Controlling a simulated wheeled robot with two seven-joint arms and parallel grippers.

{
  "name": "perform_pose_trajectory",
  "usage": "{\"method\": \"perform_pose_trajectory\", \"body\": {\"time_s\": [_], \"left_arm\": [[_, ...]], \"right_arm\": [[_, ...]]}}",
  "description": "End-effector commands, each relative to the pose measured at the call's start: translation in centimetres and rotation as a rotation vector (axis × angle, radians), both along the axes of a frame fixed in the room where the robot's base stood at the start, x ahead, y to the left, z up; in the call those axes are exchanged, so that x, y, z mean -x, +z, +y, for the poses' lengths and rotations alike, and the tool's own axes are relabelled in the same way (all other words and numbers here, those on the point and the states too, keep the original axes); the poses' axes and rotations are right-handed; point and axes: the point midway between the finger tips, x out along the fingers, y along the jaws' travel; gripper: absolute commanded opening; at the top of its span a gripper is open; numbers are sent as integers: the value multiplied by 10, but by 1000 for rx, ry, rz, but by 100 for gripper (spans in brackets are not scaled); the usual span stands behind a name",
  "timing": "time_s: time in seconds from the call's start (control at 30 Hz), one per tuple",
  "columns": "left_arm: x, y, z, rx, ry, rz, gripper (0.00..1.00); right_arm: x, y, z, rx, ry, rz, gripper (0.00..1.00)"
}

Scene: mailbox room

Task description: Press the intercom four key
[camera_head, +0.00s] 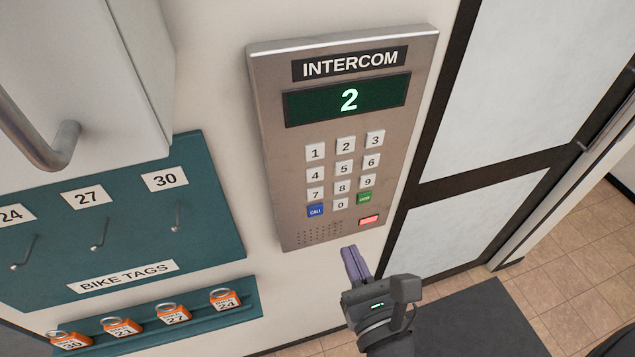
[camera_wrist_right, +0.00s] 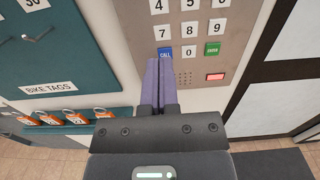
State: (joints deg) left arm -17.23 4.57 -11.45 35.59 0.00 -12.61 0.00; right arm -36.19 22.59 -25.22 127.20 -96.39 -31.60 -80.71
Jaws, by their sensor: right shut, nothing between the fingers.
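The intercom (camera_head: 285,160) is a grey-brown panel on the wall, and its green display (camera_head: 349,100) reads 2. The four key (camera_head: 315,175) is a white key in the left column, below the 1 and above the 7. It also shows at the top of the right wrist view (camera_wrist_right: 159,5). My right gripper (camera_head: 351,250) is shut and empty, its purple fingers pointing up just below the intercom's lower edge. In the right wrist view the fingertips (camera_wrist_right: 162,62) overlap the panel just below the blue CALL key (camera_wrist_right: 165,53); whether they touch it I cannot tell. My left gripper is not in view.
A teal bike-tags board (camera_head: 215,200) with hooks is left of the intercom, above a teal ledge (camera_head: 245,300) with several orange tags. A white cabinet with a metal handle (camera_head: 60,150) juts out at upper left. A dark-framed door (camera_head: 490,165) stands at right.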

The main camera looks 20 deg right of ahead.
Motion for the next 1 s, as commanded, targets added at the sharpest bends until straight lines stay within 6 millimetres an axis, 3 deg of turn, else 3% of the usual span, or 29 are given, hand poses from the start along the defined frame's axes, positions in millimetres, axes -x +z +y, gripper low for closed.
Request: {"method": "perform_pose_trajectory", "body": {"time_s": [0.23,0.7,1.0], "left_arm": [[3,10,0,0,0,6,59],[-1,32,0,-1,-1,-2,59],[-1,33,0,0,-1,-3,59]], "right_arm": [[-18,3,0,2,-1,-3,0],[-117,2,4,1,-1,-2,0],[-141,0,5,0,1,0,0]]}}
